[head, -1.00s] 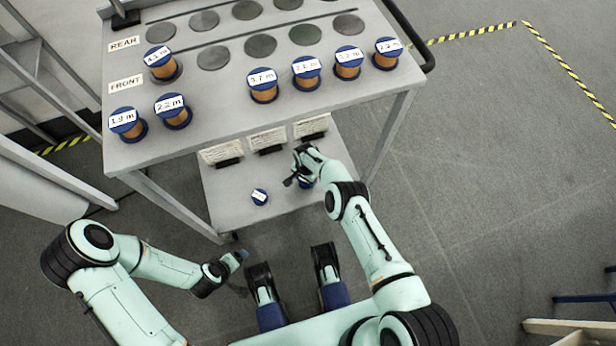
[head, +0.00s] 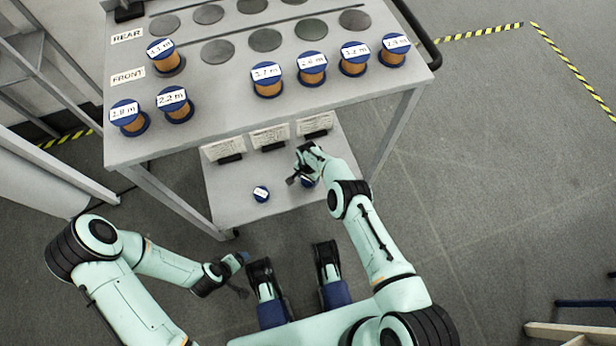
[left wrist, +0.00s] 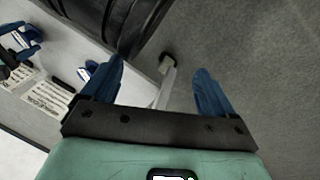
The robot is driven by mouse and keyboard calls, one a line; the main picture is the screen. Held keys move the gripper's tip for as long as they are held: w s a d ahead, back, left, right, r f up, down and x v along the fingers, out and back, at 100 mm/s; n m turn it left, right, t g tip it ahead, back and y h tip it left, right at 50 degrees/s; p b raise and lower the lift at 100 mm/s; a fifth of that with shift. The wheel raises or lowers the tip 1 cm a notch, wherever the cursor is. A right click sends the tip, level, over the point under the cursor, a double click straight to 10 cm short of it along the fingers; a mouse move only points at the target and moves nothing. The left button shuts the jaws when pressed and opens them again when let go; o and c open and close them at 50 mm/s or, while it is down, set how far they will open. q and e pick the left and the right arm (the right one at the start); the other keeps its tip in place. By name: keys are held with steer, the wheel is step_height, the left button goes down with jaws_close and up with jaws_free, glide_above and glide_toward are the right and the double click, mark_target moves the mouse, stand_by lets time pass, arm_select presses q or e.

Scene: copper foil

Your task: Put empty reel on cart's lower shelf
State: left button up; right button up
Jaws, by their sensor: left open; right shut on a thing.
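My right gripper (head: 296,179) is over the cart's lower shelf (head: 232,203), shut on a small blue reel (head: 308,183) that is mostly hidden by the hand. Whether this reel touches the shelf I cannot tell. A second small blue reel with a white label (head: 261,194) stands on the same shelf, left of the right gripper. My left gripper (head: 241,261) is open and empty, in front of the cart and short of the shelf. In the left wrist view its two blue fingers (left wrist: 158,85) are spread with nothing between them.
The cart's upper top (head: 215,110) holds several copper-wound reels with length labels, such as one marked 2.2 m (head: 175,104), and empty round spots. Label cards (head: 270,138) stand at the shelf's back. A rack (head: 60,180) is at left.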

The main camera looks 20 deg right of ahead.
steer(key=shift+f, duration=0.15)
steer(key=o, duration=1.1)
steer(key=shift+c, duration=0.2)
